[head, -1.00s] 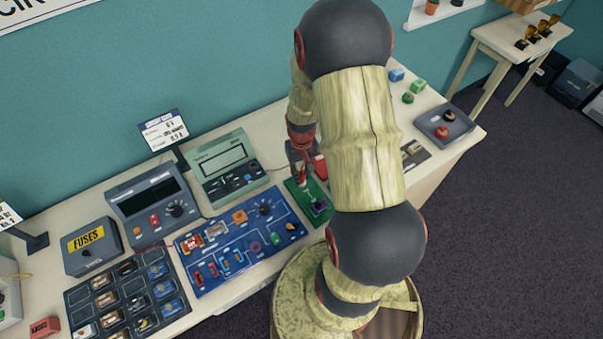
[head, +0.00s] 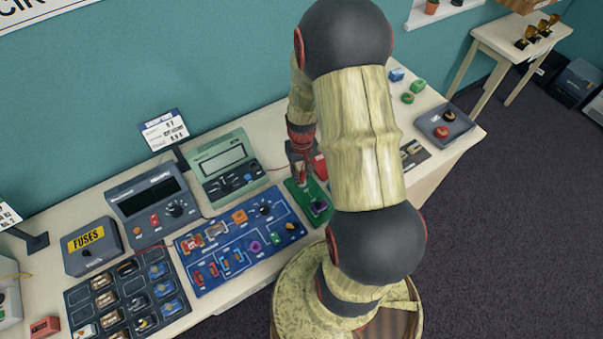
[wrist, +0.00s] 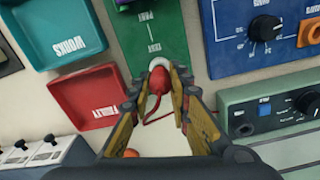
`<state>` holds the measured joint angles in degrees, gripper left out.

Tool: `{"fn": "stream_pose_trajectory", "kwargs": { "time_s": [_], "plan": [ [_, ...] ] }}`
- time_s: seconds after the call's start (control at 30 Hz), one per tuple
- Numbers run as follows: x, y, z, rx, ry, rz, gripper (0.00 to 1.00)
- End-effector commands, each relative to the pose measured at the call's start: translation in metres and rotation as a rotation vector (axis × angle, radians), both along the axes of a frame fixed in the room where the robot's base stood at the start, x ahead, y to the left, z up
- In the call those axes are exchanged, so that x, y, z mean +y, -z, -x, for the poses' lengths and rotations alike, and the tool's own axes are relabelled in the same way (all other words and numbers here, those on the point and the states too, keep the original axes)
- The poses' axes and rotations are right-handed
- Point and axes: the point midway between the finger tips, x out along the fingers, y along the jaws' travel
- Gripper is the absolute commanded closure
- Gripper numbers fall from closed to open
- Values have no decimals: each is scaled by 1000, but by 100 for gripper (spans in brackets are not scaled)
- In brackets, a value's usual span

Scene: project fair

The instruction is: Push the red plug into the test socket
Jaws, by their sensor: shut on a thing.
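The red plug (wrist: 157,86) is between the fingertips of my gripper (wrist: 159,78) in the wrist view, with a red lead curling away from it. My gripper is shut on it. The plug's front end is at the white ring of the test socket (wrist: 158,63), on the green board (wrist: 158,33) marked "TEST". They look touching or nearly so; how deep the plug sits cannot be told. In the head view my gripper (head: 304,179) is low over the green board (head: 297,189), and the plug is hardly distinguishable there.
A red tray (wrist: 88,97) and a teal tray (wrist: 62,38) lie left of the green board in the wrist view. A blue circuit board (head: 240,240) and a green meter (head: 225,165) stand close by in the head view. A grey button box (head: 444,125) is farther right.

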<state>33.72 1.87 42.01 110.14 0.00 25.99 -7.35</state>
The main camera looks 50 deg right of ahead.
Motion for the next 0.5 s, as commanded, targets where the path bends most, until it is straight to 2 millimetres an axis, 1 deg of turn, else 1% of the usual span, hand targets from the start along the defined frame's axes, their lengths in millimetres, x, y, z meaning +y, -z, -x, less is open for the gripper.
{"fn": "stream_pose_trajectory", "kwargs": {
  "time_s": [0.5],
  "plan": [
    [0,6,0,0,0,0,100]
  ]
}}
